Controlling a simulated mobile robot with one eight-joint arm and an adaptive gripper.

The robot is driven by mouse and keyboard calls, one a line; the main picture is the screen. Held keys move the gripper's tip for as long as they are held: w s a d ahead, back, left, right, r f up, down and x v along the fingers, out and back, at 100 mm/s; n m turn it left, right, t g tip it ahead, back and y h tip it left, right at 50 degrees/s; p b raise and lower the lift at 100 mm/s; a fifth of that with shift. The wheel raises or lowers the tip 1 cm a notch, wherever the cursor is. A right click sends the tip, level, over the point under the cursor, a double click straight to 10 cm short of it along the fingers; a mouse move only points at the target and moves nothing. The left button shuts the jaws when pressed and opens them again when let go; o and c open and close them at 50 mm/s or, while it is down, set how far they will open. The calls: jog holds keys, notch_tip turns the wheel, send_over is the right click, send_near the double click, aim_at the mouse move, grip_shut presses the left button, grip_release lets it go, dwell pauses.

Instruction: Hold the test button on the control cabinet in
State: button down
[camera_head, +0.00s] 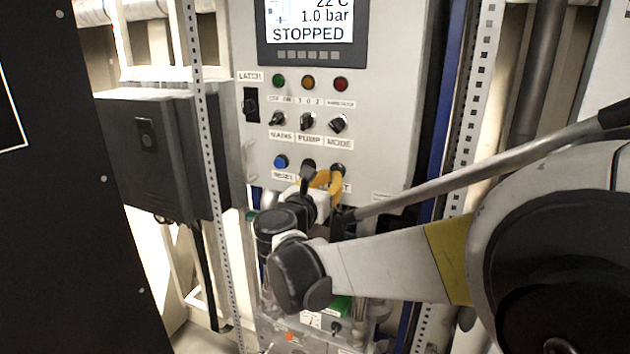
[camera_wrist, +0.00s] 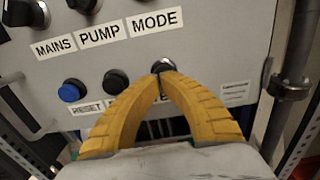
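The grey control cabinet (camera_head: 385,95) faces me. Its lower button row holds a blue button (camera_wrist: 72,90) above a RESET label, a black button (camera_wrist: 116,80), and at the right the test button (camera_wrist: 163,65), dark with a pale ring. In the head view only a final T of that button's label shows; the wrist view has my fingers over it. My gripper (camera_wrist: 161,74) has yellow fingers whose tips come together at the test button's lower edge, with nothing between them. I cannot tell whether the button is pressed in.
The cabinet screen (camera_head: 308,22) reads 1.0 bar and STOPPED. Above the buttons are knobs labelled MAINS, PUMP and MODE (camera_head: 338,122), and green, orange and red lamps (camera_head: 341,83). A black latch switch (camera_head: 251,104) sits left. A pipe (camera_wrist: 289,88) runs at the right.

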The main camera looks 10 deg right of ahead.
jog(key=shift+w+d, duration=0.25)
jog(key=shift+w, duration=0.15)
jog(key=shift+w+d+r, duration=0.1)
dwell(0.7)
dwell(0.5)
